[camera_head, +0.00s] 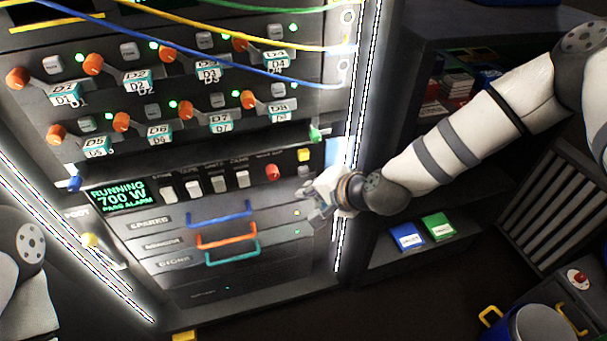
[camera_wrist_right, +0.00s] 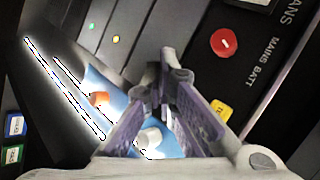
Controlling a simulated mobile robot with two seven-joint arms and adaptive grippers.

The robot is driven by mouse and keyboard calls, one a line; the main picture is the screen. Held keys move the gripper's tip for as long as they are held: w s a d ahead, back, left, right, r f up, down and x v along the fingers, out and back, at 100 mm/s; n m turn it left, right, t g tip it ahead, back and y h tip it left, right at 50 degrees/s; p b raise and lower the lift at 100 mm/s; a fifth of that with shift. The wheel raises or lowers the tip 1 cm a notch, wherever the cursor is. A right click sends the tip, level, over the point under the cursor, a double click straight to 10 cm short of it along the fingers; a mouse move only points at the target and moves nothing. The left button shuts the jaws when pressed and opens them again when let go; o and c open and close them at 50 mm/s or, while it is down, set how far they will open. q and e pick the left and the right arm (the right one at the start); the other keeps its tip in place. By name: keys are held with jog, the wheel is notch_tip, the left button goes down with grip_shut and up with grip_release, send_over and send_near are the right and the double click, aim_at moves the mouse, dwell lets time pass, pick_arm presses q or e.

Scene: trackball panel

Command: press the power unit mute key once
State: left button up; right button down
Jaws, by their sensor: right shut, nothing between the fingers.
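The power unit (camera_head: 120,195) has a green-lit display reading "RUNNING 700 W" with an alarm line below. To its right are several white rocker switches, a red round knob (camera_head: 272,172) and a small square yellow key (camera_head: 305,155). No mute label is readable, so I cannot tell for certain which key is mute. The yellow key also shows in the right wrist view (camera_wrist_right: 221,110), partly behind a finger, with the red knob above it. My right gripper (camera_head: 310,202) is shut and empty, just below the yellow key and apart from it. My left gripper is out of view.
Drawers with blue, orange and teal handles (camera_head: 230,238) lie below the power unit. Rows of orange-knobbed levers (camera_head: 92,65) and hanging cables are above. A bright light strip (camera_head: 352,150) edges the rack at right. Dark shelves (camera_head: 440,190) stand beyond it.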

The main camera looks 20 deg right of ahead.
jog(key=shift+w+r, duration=0.1)
jog(key=shift+w, duration=0.5)
jog(key=shift+w, duration=0.15)
dwell(0.9)
jog(key=shift+w, duration=0.25)
jog(key=shift+w, duration=0.45)
dwell(0.6)
jog(key=shift+s, duration=0.9)
